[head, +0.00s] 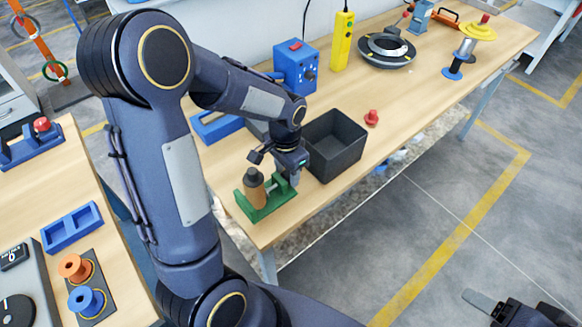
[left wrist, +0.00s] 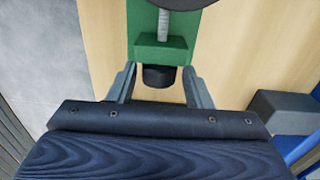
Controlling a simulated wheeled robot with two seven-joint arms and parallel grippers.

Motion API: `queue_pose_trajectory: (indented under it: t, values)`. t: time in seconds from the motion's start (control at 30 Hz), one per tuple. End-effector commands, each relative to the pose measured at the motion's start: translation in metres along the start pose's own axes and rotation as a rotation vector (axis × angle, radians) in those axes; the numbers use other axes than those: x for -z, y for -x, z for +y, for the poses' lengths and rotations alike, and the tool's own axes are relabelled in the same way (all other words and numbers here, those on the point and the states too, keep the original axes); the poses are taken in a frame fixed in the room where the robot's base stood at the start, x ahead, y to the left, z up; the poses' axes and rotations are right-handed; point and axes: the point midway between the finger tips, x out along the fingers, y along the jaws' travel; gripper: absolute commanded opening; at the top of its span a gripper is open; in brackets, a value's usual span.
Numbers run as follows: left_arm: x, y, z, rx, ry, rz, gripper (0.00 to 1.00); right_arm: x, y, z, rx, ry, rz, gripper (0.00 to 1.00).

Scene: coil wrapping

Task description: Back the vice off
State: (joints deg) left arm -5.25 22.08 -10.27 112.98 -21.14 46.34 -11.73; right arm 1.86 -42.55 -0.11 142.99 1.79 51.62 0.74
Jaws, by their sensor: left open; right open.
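The green vice (head: 264,207) stands near the front corner of the long wooden bench. A tan cylinder (head: 255,192) with a dark cap stands upright at it. In the left wrist view the vice's green end block (left wrist: 163,50), grey threaded screw (left wrist: 162,25) and dark round knob (left wrist: 158,77) show. My left gripper (head: 291,174) is at the knob end of the vice. In the left wrist view its two fingers (left wrist: 159,72) are spread on either side of the knob, with gaps visible. My right gripper (head: 492,304) is partly in view at the lower right, empty, over the floor.
A black bin (head: 335,143) stands close to the right of the vice. A blue tray (head: 72,228) and spools are on the left bench.

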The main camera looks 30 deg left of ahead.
Motion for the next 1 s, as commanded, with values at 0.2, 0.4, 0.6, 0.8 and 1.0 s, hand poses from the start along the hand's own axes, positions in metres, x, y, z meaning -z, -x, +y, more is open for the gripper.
queue_pose_trajectory:
  t: [0.2,0.4,0.6,0.8,1.0]
  values:
    - [0.000,-0.001,0.000,-0.011,-0.002,0.002,0.45,-0.001,0.000,0.000,0.000,0.000,-0.001,0.67]
    - [-0.001,0.002,-0.004,-0.095,0.008,-0.003,0.45,0.004,0.009,-0.004,0.000,0.000,-0.001,0.67]
    - [0.000,-0.002,-0.009,-0.287,0.006,-0.001,0.45,0.007,0.015,-0.007,0.000,0.000,-0.001,0.67]
    - [0.001,-0.002,-0.008,-0.332,-0.003,0.002,0.45,0.007,0.015,-0.007,0.000,0.000,-0.001,0.67]
    - [0.002,-0.002,-0.008,-0.330,-0.002,0.002,0.45,0.006,0.013,-0.006,0.000,0.000,-0.001,0.67]
